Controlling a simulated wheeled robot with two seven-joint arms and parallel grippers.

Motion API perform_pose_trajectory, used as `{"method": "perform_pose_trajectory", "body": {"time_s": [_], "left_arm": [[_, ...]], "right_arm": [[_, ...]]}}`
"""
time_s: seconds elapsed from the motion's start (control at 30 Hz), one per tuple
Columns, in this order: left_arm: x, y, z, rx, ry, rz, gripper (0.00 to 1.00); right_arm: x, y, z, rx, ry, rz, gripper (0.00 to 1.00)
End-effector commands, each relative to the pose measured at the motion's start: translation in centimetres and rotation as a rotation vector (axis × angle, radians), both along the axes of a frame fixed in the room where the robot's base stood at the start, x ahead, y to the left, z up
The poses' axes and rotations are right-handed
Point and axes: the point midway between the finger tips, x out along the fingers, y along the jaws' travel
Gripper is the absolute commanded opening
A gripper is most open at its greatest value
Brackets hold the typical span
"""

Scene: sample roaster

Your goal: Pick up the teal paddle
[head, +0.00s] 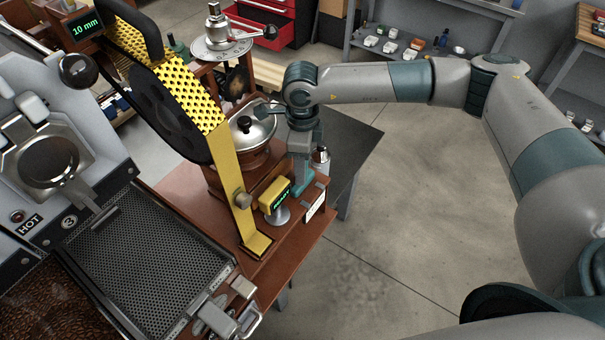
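A small teal piece (303,187), which looks like the teal paddle, shows low at the front right of the wooden stand, directly under my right gripper (302,172). The gripper points down and its fingers hide part of the teal piece. I cannot tell whether they touch or grip it, or whether they are open or shut. My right arm reaches in from the right. My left gripper is not in view.
A yellow post (233,185) and a yellow box with a green display (274,196) stand close left of my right gripper. The perforated roaster tray (140,250) lies at front left. Open floor (400,240) is at right.

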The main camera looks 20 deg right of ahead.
Motion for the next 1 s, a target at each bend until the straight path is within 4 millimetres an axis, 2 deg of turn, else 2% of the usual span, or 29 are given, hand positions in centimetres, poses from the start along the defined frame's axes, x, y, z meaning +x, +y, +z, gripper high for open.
{"method": "perform_pose_trajectory", "body": {"time_s": [0.4,0.47,0.6,1.0], "left_arm": [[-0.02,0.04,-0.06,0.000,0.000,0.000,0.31],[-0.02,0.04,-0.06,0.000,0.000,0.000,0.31],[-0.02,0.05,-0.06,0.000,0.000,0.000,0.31],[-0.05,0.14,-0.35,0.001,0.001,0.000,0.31]], "right_arm": [[0.01,0.00,-0.02,0.000,0.000,0.000,0.43],[0.01,0.00,-0.01,0.000,0.000,0.000,0.31],[0.01,0.00,0.00,0.000,0.000,0.000,0.00],[0.06,0.03,0.27,0.001,-0.002,0.000,0.00]]}}
